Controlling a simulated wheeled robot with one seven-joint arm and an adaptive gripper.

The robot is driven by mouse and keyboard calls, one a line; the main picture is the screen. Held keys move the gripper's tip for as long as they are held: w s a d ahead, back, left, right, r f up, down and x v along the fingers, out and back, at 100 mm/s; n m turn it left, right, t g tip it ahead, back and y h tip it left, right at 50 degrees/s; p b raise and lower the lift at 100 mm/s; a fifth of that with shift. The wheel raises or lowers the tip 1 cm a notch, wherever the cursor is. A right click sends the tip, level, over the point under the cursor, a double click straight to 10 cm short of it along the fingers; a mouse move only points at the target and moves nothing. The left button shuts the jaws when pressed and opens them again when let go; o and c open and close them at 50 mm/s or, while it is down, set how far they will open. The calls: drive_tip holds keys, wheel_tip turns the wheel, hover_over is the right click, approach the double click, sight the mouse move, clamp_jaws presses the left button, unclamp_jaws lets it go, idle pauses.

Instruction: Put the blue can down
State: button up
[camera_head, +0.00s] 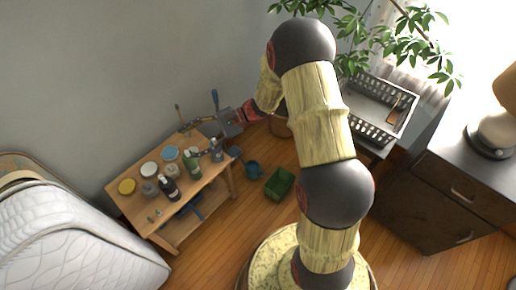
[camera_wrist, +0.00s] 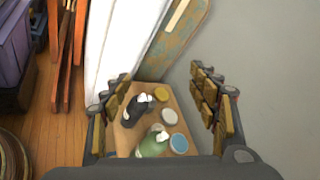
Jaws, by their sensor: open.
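A round can with a blue top (camera_head: 171,153) stands upright on the small wooden table (camera_head: 225,186), near its wall side. In the wrist view the blue-topped can (camera_wrist: 179,143) shows low in the picture, next to a green bottle (camera_wrist: 152,143). My gripper (camera_head: 196,139) is at the right end of the table, above its top. Its fingers (camera_wrist: 163,104) are spread wide in the wrist view, with nothing held between them. The near part of the table is hidden by my gripper in the wrist view.
A yellow-topped can (camera_head: 127,186), a white-topped can (camera_head: 149,169), a dark bottle (camera_head: 170,191) and other bottles crowd the table. A white mattress (camera_head: 65,235) stands left. A teal pot (camera_head: 253,168) and green box (camera_head: 279,184) are on the floor, right of the table.

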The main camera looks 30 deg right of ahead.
drive_tip(key=s+r+n+g+h, duration=0.3)
drive_tip(key=s+r+n+h, duration=0.45)
drive_tip(key=s+r, duration=0.65)
drive_tip(key=s+d+r+n+t+h, duration=0.6)
drive_tip(key=s+d, duration=0.4)
drive_tip(key=s, duration=0.2)
drive_tip(key=shift+d+r+h, duration=0.15)
drive_tip(key=shift+r+h, duration=0.05)
drive_tip(key=shift+h, duration=0.25)
drive_tip(key=shift+o, duration=0.3)
